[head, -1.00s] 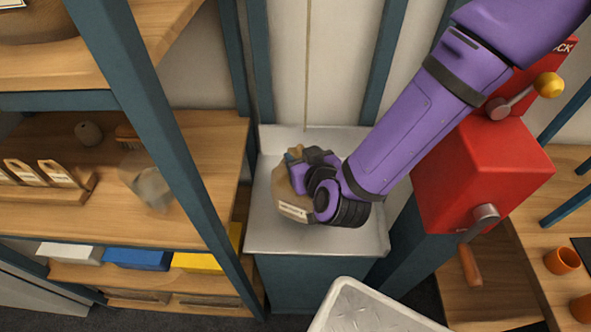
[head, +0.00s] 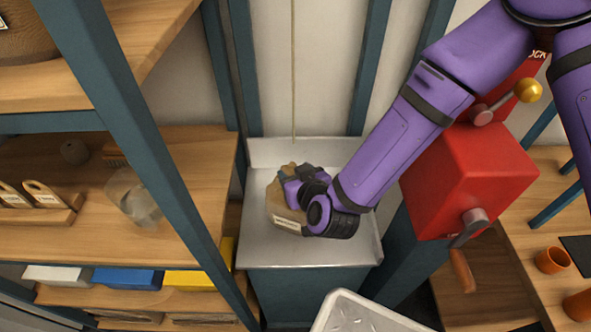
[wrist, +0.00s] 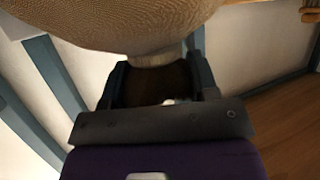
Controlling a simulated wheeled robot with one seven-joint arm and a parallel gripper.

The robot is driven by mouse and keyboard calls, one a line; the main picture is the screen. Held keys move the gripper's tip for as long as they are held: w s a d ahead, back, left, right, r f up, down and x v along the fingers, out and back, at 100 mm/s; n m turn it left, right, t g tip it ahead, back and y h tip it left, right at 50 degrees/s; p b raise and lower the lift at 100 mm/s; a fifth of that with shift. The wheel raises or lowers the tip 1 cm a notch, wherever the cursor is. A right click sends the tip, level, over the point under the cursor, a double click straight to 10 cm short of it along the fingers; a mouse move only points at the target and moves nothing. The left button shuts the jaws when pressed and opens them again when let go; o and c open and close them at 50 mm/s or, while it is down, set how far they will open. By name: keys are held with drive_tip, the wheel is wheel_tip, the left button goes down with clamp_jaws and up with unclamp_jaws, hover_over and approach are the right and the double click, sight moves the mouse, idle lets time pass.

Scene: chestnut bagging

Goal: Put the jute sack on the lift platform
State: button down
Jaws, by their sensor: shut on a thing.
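The jute sack (head: 285,214) is a tan bag with a white label, low over or on the grey metal lift platform (head: 310,254) in the head view. I cannot tell whether its base touches the platform. My gripper (head: 290,180) is shut on the sack's top from the right side and hides part of it. In the wrist view the sack's woven cloth (wrist: 130,25) fills the top, and its gathered neck sits between the two fingers of my gripper (wrist: 155,82).
A red box with a crank (head: 468,180) stands right of the platform. A blue post (head: 140,130) and wooden shelves (head: 200,170) with a glass jar (head: 132,197) are on the left. A white tray (head: 345,300) is in front. The platform's front part is bare.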

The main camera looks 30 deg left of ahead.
idle(0.3)
drive_tip(key=shift+c, duration=1.9)
unclamp_jaws()
drive_tip(key=shift+f, duration=0.1)
drive_tip(key=shift+s+d+r, duration=0.15)
drive_tip(key=shift+d+r, duration=0.05)
drive_tip(key=v, duration=1.1)
drive_tip(key=shift+d+r, duration=0.15)
drive_tip(key=shift+d, duration=0.05)
drive_tip(key=shift+s, duration=0.15)
